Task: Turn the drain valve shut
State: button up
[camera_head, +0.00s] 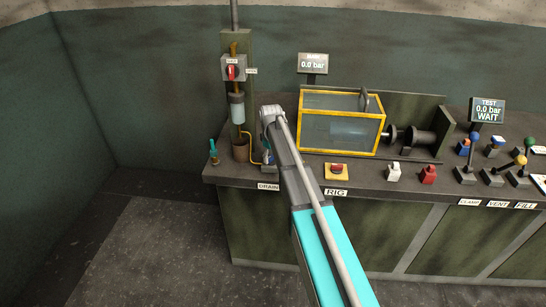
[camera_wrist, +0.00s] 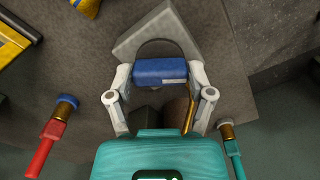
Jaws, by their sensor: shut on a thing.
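The drain valve's blue handle (camera_wrist: 160,71) lies crosswise between my gripper's two pale fingers in the wrist view. My gripper (camera_wrist: 160,85) is shut on it, with one finger at each end of the handle. A grey wedge-shaped base (camera_wrist: 145,38) shows behind the handle. In the head view my arm reaches down to the left end of the bench, above the DRAIN label (camera_head: 268,186). The arm hides most of the valve there. How far the valve is turned cannot be told.
A brown cup (camera_head: 240,149) and yellow pipe stand left of my arm. A teal-handled item (camera_head: 213,151) is at the bench's left edge. A yellow-framed tank (camera_head: 341,122) stands to the right. A red item (camera_wrist: 48,145) lies beside my gripper. The screens read 0.0 bar.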

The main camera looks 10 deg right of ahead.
jog(key=n, duration=0.6)
jog(key=shift+s+a+n, duration=0.1)
jog(key=shift+s+n, duration=0.1)
jog(key=shift+n, duration=0.1)
dwell(0.4)
jog(key=o, duration=1.1)
jog(key=shift+w, duration=0.1)
jog(key=shift+w, duration=0.1)
